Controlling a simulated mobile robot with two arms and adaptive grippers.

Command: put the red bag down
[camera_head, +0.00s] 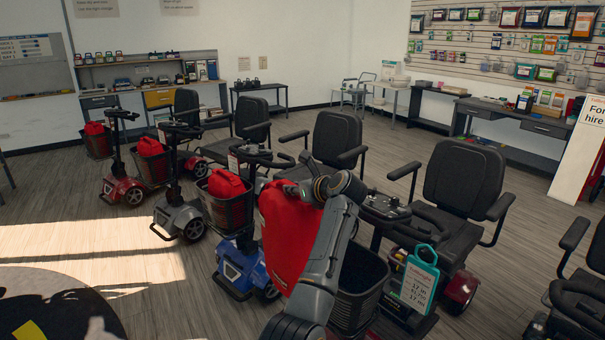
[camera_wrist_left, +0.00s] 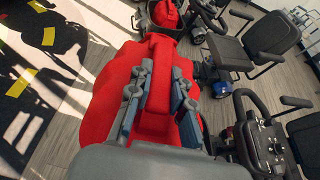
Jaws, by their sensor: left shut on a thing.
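My left gripper (camera_head: 335,187) is shut on the top of a red bag (camera_head: 285,232) and holds it up. In the left wrist view, the fingers (camera_wrist_left: 158,98) close around the red bag's handle part (camera_wrist_left: 160,118). The bag hangs beside the black front basket (camera_head: 372,268) of the nearest scooter, to the left of it in the head view. My forearm hides part of the bag and basket, so I cannot tell how far apart they are. What shows of that basket's inside looks empty. My right gripper is not in view.
Scooters stand in a row. Several front baskets hold red bags, such as one (camera_head: 224,183) on the blue scooter (camera_head: 243,268). Open floor (camera_head: 110,235) lies at the left.

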